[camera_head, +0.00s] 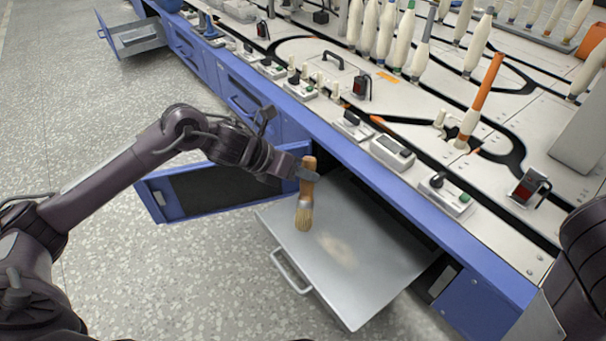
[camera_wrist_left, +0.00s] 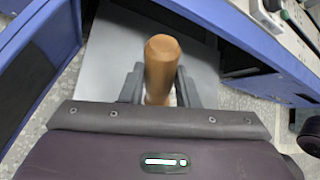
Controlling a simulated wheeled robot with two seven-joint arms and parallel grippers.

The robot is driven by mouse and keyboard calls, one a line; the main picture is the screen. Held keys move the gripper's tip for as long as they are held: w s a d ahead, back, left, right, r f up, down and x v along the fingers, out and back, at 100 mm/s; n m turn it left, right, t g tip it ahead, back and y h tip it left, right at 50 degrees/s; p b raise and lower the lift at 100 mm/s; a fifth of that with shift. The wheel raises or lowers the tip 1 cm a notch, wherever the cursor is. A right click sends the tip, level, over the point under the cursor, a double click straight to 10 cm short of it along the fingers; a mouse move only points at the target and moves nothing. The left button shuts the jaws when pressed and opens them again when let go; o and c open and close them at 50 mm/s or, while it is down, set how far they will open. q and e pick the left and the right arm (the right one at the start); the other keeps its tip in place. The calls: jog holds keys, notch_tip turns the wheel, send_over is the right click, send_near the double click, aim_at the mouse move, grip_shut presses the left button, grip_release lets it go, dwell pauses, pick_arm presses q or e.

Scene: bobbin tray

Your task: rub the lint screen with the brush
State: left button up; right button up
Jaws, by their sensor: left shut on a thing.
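The brush (camera_head: 305,207) has a wooden handle and pale bristles that point down. My left gripper (camera_head: 307,174) is shut on its handle and holds it upright over the open metal drawer. In the left wrist view the wooden handle (camera_wrist_left: 162,62) stands between the two fingers (camera_wrist_left: 160,88). The lint screen appears to be the flat grey panel (camera_head: 375,250) of the pulled-out drawer, with a pale fuzzy patch (camera_head: 337,248) on it. The bristles look close to the panel, left of the patch; I cannot tell whether they touch. My right gripper is not in view.
An open blue door (camera_head: 172,205) stands left of the drawer. The drawer handle (camera_head: 290,272) faces the front left. The machine top (camera_head: 460,90) carries switch boxes and several bobbins. Another drawer (camera_head: 135,38) is open at the far left. The speckled floor is clear.

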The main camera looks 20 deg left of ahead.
pick_arm(q)
jog(key=shift+r+p, duration=0.8)
jog(key=shift+r, duration=0.55)
